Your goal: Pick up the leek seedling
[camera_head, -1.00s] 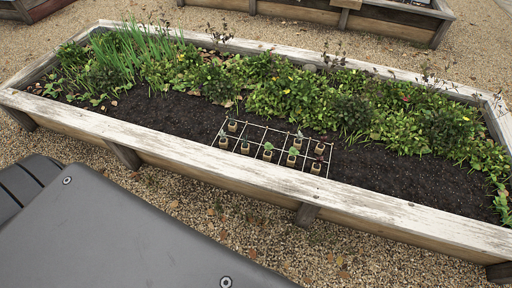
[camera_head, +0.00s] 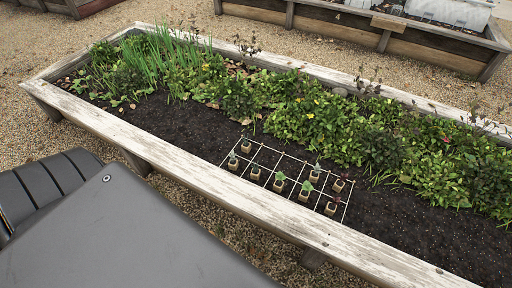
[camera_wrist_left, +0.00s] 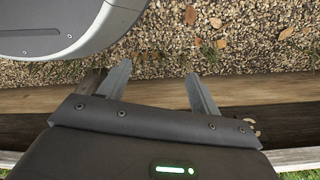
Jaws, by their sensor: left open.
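Several small seedlings in square soil blocks stand in and around a white wire grid (camera_head: 291,156) on the dark soil of the raised bed. Some have thin, dark upright shoots, such as one at the grid's upper left (camera_head: 246,146); others have broader green leaves (camera_head: 279,183) or reddish leaves (camera_head: 332,206). At this size I cannot tell which is the leek seedling. My left gripper (camera_wrist_left: 158,70) is open and empty in the left wrist view, with the bed's wooden side and gravel behind its fingers. No seedling shows there. Neither gripper is in the head view.
The raised bed's pale wooden front rim (camera_head: 185,170) runs between me and the grid. Dense leafy plants (camera_head: 310,112) and tall grassy green stalks (camera_head: 165,55) fill its back. Bare soil (camera_head: 410,222) lies right of the grid. Another raised bed (camera_head: 345,30) stands behind across gravel.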

